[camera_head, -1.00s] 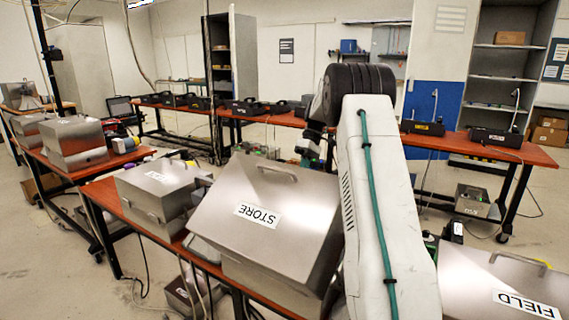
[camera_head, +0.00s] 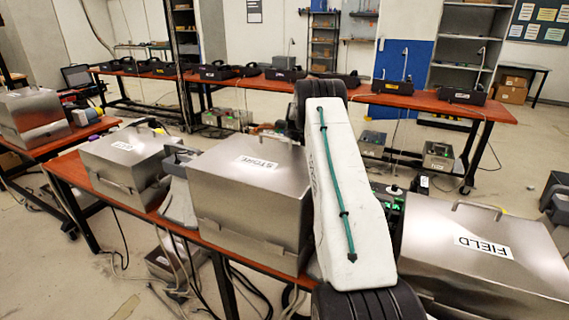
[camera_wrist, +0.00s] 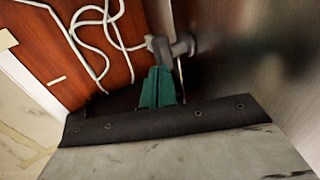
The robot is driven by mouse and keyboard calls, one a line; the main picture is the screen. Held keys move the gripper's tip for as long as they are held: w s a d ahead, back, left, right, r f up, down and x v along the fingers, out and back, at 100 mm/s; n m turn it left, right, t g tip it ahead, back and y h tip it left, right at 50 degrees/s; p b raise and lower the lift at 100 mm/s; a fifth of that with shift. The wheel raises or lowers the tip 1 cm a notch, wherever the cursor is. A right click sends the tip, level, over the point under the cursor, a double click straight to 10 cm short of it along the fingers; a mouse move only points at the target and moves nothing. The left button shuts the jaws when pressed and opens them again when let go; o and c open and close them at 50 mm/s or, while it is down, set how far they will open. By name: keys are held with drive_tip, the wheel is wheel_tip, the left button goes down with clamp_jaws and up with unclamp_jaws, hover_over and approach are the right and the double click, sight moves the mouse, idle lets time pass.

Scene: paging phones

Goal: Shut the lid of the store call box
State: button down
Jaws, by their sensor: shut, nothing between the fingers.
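The store call box (camera_head: 245,208) is a steel box on the red-brown bench, with a STORE label (camera_head: 258,162) on its lid. The lid lies down level on the box, and no gap shows at its front seam. Its right end is partly hidden behind my arm. My gripper (camera_wrist: 158,88) shows in the wrist view with green fingertips together and nothing between them. It is over the bench top (camera_wrist: 105,40), beside a dark metal surface. In the head view my gripper is hidden behind my arm.
The FIELD box (camera_head: 480,245) stands shut to the right of my arm. Another shut steel box (camera_head: 125,160) stands to the left. In the wrist view a white cord (camera_wrist: 95,30) lies coiled on the bench near a grey fitting (camera_wrist: 175,46).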

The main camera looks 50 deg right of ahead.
drive_tip(key=shift+x, duration=0.95)
drive_tip(key=shift+d, duration=0.2)
drive_tip(key=v, duration=0.9)
drive_tip(key=shift+r, duration=0.2)
